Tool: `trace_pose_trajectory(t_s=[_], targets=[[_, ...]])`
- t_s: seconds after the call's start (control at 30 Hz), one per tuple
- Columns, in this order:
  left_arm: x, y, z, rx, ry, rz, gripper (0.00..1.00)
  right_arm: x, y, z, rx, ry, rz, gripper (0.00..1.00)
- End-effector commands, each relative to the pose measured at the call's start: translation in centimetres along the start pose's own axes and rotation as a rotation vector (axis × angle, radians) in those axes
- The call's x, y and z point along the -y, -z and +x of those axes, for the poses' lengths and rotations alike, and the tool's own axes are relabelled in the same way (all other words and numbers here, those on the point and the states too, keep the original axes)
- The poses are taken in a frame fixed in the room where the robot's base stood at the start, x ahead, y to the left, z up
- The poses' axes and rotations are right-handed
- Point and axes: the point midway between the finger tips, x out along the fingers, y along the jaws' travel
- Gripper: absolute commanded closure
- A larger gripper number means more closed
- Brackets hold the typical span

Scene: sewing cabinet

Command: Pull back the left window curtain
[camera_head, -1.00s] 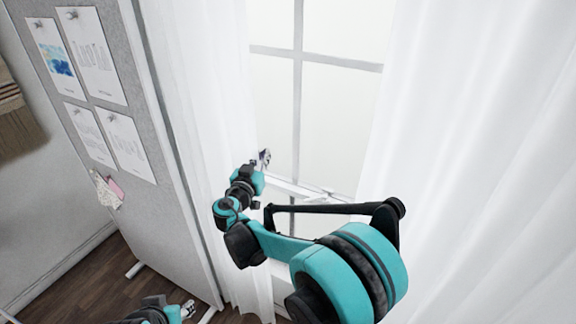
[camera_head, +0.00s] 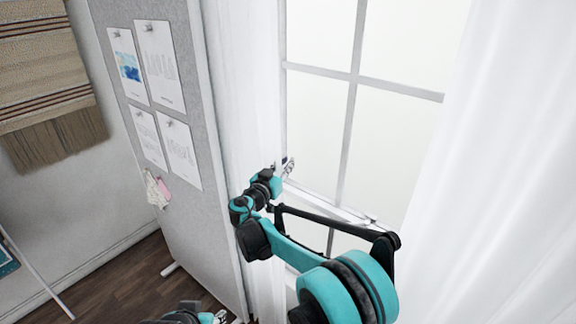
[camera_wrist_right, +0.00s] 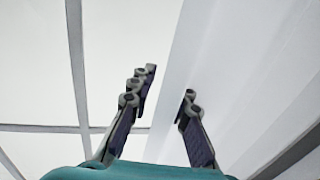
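The left window curtain (camera_head: 246,95) is white and hangs between the grey pinboard and the window, along the window's left side. My right gripper (camera_head: 289,164) is in front of the window's left edge, close to the curtain's right edge. In the right wrist view, my right gripper (camera_wrist_right: 171,82) has its two fingers apart with nothing seen held between them. A white curtain's edge shows behind and to the right of the fingers there; I cannot tell whether they touch. My left gripper (camera_head: 219,317) shows only partly at the bottom edge, and its state is unclear.
The window (camera_head: 385,130) has white bars. The right curtain (camera_head: 490,170) hangs on the right. A pinboard (camera_head: 190,215) with several papers stands left of the left curtain. A striped woven hanging (camera_head: 45,80) is at far left. Wooden floor (camera_head: 125,285) shows below.

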Motion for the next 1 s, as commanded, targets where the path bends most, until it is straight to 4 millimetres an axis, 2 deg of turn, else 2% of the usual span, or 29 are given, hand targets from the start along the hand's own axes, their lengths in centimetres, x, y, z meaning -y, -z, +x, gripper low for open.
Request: trace_pose_trajectory(t_s=[0.33, 0.47, 0.57, 0.8, 1.0], targets=[[0.0, 0.0, 0.0, 0.0, 0.0, 0.0, 0.6, -0.1, -0.1, -0.1, 0.002, -0.003, 0.001, 0.73], [0.0, 0.0, 0.0, 0.0, 0.0, 0.0, 0.6, 0.0, -0.1, -0.9, 0.002, -0.001, 0.001, 0.73], [0.0, 0.0, 0.0, 0.0, 0.0, 0.0, 0.6, 0.0, -0.1, -2.5, 0.002, 0.0, 0.001, 0.73], [0.0, 0.0, 0.0, 0.0, 0.0, 0.0, 0.6, 0.1, -0.1, -7.9, 0.002, 0.002, 0.001, 0.73], [0.0, 0.0, 0.0, 0.0, 0.0, 0.0, 0.6, 0.1, -0.1, -11.0, 0.002, 0.0, 0.0, 0.73]])
